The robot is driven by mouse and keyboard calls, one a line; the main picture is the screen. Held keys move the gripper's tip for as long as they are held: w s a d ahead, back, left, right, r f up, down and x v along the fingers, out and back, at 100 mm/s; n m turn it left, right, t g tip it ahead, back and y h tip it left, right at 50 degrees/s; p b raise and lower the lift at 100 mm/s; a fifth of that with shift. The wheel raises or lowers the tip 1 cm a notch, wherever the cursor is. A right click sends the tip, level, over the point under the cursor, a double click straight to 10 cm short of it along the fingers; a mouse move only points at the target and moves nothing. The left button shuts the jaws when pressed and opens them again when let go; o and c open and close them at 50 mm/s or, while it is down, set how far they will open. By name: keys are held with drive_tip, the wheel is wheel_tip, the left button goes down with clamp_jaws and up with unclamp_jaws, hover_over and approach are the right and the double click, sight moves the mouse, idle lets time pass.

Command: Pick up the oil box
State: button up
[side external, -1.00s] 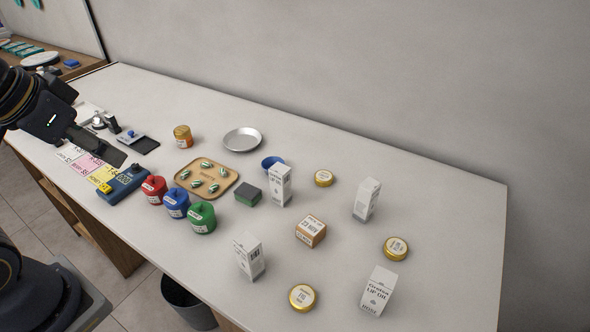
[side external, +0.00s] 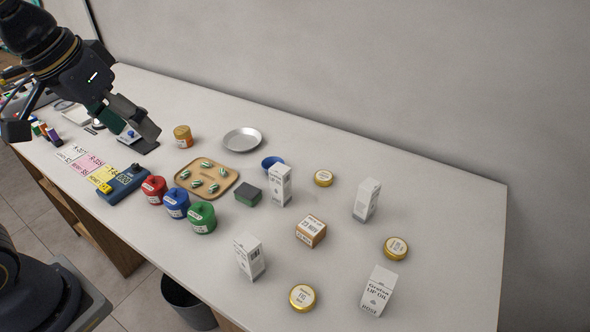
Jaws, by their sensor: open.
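Several tall white oil boxes with dark print stand upright on the white counter. I cannot tell which one is meant. My gripper (side external: 142,128) is at the upper left above the counter, well left of all the boxes. It is open with nothing seen in it; its fingers are partly hidden by each other.
A brown box (side external: 311,232) and gold tins (side external: 323,178) (side external: 395,248) (side external: 303,297) lie among the white boxes. Red (side external: 153,189), blue (side external: 176,203) and green (side external: 202,217) jars, a tan tray (side external: 228,176) and an amber jar (side external: 183,136) stand between. The far right counter is clear.

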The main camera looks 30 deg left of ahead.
drive_tip(key=w+d+f+m+g, duration=0.1)
drive_tip(key=w+d+f+g, duration=0.1)
drive_tip(key=w+d, duration=0.35)
drive_tip(key=m+g, duration=0.2)
drive_tip(key=m, duration=0.1)
hover_over(247, 241)
wheel_tip(247, 241, down, 8)
drive_tip(key=shift+y, duration=0.3)
drive_tip(key=f, duration=0.9)
drive_tip(key=shift+s+d+f, duration=0.2)
drive_tip(key=shift+s+f, duration=0.1)
drive_tip(key=shift+s, duration=0.05)
drive_tip(key=shift+w+a+f, duration=0.1)
drive_tip(key=shift+w+f, duration=0.05)
drive_tip(key=shift+f, duration=1.35)
drive_tip(key=shift+w+a+f, duration=0.1)
drive_tip(key=shift+w+f, duration=0.05)
drive_tip(key=shift+f, duration=1.3)
drive_tip(key=c, duration=1.2)
drive_tip(key=shift+r, duration=0.1)
